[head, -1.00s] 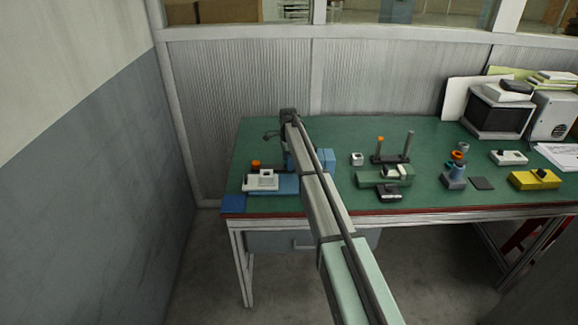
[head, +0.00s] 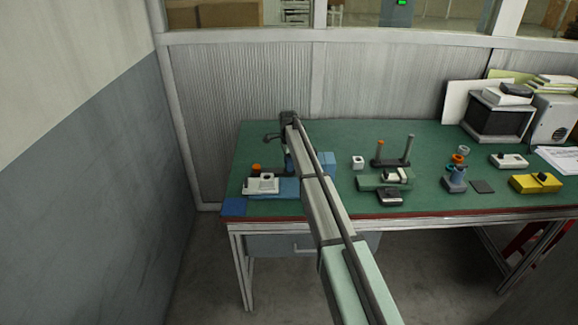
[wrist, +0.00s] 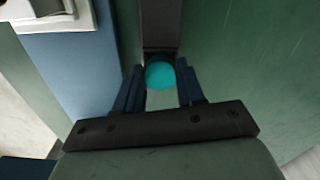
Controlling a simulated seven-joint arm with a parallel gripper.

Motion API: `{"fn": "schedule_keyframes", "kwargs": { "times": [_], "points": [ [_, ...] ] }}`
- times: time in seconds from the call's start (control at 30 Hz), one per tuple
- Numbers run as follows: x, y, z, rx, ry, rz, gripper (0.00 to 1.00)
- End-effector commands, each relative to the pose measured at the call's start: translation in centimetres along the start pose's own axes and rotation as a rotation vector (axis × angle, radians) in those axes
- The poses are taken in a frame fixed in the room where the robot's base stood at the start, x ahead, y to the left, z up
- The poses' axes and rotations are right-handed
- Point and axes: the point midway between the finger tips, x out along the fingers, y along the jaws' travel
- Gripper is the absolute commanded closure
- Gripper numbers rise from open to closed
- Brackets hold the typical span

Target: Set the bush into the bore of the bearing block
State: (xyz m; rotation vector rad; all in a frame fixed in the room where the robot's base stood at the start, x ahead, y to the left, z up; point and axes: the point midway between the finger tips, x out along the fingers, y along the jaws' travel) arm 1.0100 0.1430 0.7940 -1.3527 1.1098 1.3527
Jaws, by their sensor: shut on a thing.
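In the wrist view my gripper (wrist: 160,78) has its two dark blue fingers on either side of a round teal-topped piece (wrist: 160,73), which I take for the bush. The fingers are shut on it. A grey-white block (head: 262,184), likely the bearing block, sits on a blue plate (head: 289,188) at the left of the bench. A corner of this block shows at the top left in the wrist view (wrist: 50,15). Its bore is not clear there. In the head view my arm and the dark stand hide most of my gripper and the held piece.
A dark upright bar (wrist: 160,25) lies just beyond the held piece. The green bench top (head: 430,140) has some free room.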

Motion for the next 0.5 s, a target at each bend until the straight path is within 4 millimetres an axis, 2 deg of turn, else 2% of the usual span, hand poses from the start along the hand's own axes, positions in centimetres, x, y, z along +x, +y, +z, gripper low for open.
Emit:
{"fn": "schedule_keyframes", "kwargs": {
  "times": [0.5],
  "points": [
    [-8.0, 0.0, 0.0, 0.000, 0.000, -0.001, 0.91]
  ]
}}
